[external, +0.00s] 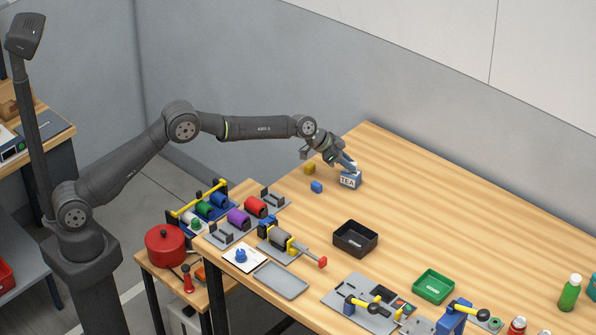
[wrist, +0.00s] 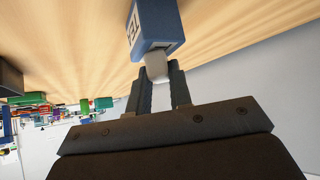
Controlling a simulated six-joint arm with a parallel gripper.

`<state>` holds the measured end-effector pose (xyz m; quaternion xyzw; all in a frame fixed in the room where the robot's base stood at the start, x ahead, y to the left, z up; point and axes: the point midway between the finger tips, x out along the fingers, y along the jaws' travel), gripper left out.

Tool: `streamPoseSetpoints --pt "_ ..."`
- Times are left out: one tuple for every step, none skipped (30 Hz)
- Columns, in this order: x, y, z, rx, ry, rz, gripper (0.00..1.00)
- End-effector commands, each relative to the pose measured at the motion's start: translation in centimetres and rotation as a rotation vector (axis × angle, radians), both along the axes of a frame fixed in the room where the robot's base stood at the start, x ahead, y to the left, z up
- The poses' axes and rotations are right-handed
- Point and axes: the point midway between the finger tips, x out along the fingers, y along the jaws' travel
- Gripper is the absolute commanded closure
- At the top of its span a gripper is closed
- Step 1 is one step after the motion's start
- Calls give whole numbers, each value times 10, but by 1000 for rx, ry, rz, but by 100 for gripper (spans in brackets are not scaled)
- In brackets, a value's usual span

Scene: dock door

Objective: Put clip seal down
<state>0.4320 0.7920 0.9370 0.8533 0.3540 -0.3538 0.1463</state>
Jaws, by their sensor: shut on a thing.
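A blue pack marked TEA (external: 349,181) stands on the wooden table near its far edge. It also shows at the top of the wrist view (wrist: 153,28). A pale grey piece (wrist: 157,65) sits at the end of the pack nearest my fingers. It may be the clip seal, but I cannot tell it apart surely from the pack's top. My gripper (external: 345,160) points down at the pack from above. In the wrist view its fingertips (wrist: 160,76) are shut on the pale grey piece, which touches or nearly touches the pack.
A black tray (external: 355,239) and a green tray (external: 433,286) stand nearer the front. Fixtures with coloured cylinders crowd the left table end.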

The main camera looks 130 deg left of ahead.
Motion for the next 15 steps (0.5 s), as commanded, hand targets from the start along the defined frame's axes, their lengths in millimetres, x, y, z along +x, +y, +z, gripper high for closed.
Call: streamPoseSetpoints --pt "0 0 1 1 -1 0 100" --pt "0 0 1 1 -1 0 100" --pt "0 0 1 1 -1 0 100" --pt "0 0 1 0 0 0 100" --pt "0 0 0 0 0 0 100" --pt "0 0 -1 0 0 0 100" --pt "0 0 -2 0 0 0 100" --pt "0 0 -3 0 0 0 100" --pt "0 0 -2 0 0 0 73" --pt "0 0 -2 0 0 0 67" --pt "0 0 -2 0 0 0 62" --pt "0 0 -2 0 0 0 59" --pt "0 0 -2 0 0 0 59" --pt "0 0 -2 0 0 0 59" --pt "0 0 -2 0 0 0 59"
